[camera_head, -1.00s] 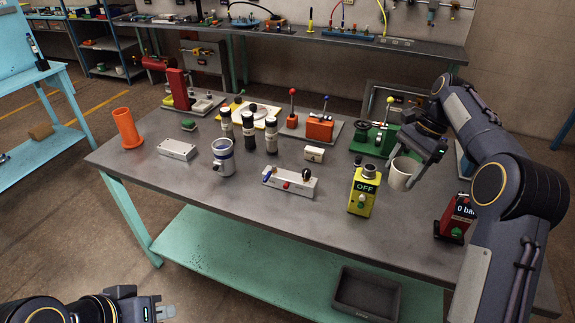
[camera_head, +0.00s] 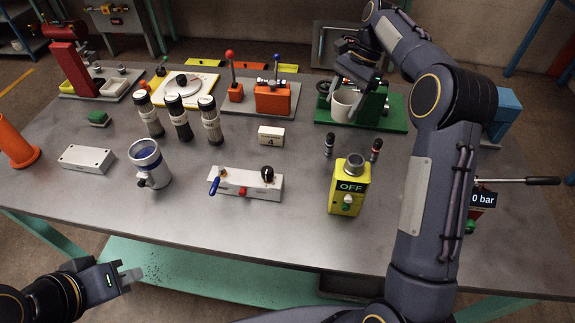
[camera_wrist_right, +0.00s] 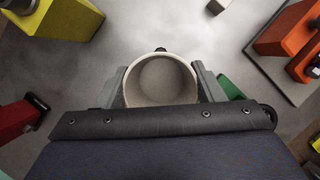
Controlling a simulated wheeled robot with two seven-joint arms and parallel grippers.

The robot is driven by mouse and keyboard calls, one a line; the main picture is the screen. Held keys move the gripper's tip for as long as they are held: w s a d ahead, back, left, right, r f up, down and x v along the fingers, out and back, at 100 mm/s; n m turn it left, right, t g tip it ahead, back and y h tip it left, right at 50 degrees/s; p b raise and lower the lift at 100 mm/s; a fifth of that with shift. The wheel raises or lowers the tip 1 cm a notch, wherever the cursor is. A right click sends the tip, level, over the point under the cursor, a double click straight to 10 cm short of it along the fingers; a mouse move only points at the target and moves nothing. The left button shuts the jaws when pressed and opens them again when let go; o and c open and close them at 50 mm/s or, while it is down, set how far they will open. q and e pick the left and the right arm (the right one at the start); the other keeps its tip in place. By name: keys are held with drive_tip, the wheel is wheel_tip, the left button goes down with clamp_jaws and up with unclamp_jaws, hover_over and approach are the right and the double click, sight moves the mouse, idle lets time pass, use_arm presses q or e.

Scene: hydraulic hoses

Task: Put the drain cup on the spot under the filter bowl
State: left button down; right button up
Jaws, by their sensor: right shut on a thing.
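The drain cup, a plain off-white cup (camera_head: 343,103), is in my right gripper (camera_head: 358,78), whose fingers are shut on it from both sides. In the head view it appears in front of the green machine base at the back right. In the right wrist view the cup (camera_wrist_right: 161,80) sits mouth toward the camera between the fingers (camera_wrist_right: 160,88), above grey tabletop.
A yellow box marked OFF (camera_head: 349,185) stands in front of the cup, with two small dark posts behind it. A white valve block (camera_head: 245,183) and several dark bottles (camera_head: 179,118) stand left. An orange lever box (camera_head: 272,98) is beside the green base (camera_head: 396,112).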

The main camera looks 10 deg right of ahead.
drive_tip(key=s+a+f, duration=0.8)
drive_tip(key=a+f, duration=0.1)
drive_tip(key=a, duration=0.1)
drive_tip(key=shift+s+f+b, duration=0.15)
drive_tip(key=shift+s+b, duration=0.25)
drive_tip(key=shift+f, duration=1.7)
drive_tip(key=shift+a, duration=0.1)
drive_tip(key=o, duration=1)
drive_tip(key=shift+f, duration=0.1)
drive_tip(key=shift+c, duration=0.2)
